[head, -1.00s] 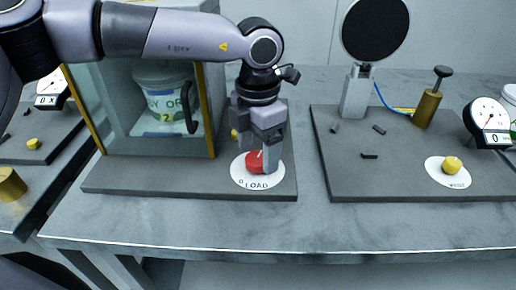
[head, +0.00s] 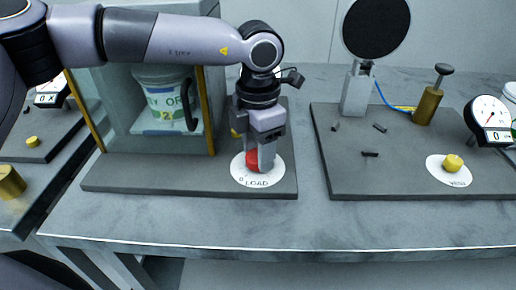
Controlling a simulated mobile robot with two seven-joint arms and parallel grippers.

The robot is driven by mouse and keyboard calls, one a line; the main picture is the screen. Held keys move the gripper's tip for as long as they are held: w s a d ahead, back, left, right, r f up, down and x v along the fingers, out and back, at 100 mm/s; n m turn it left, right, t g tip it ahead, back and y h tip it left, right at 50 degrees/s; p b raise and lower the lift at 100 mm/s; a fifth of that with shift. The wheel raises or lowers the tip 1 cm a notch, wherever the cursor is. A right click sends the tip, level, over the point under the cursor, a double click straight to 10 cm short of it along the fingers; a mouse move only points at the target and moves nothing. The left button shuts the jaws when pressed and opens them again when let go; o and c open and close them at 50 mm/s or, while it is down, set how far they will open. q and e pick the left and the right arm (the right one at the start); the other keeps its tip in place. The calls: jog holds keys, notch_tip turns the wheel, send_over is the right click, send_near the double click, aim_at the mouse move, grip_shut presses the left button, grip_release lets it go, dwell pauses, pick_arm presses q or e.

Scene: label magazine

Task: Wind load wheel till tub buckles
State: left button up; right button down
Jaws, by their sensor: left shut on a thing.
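The red load wheel (head: 252,159) sits on a white round plate marked LOAD (head: 258,181) at the front right of the left machine's base. My left gripper (head: 261,160) points down from above and is shut on the wheel, hiding part of it. The tub (head: 163,102), white with green print, stands upright inside the glass-sided press box; its lower part shows no buckling that I can make out. My arm hides its top. My right gripper is not in view.
A yellow knob (head: 235,133) is partly hidden behind my gripper. To the right, another base (head: 400,181) carries a black disc (head: 376,28), a brass post (head: 428,105), a dial gauge (head: 489,117) and a yellow knob (head: 453,163). The front table strip is clear.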

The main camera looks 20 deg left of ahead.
pick_arm(q)
jog(key=m+b, duration=0.1)
jog(key=m, duration=0.3)
jog(key=shift+m, duration=0.7)
jog(key=shift+r, duration=0.1)
jog(key=o, duration=1)
jog(key=shift+o, duration=0.2)
notch_tip(320, 180, up, 7)
jog(key=shift+f+b, duration=0.1)
jog(key=shift+b, duration=0.25)
jog(key=shift+r, duration=0.25)
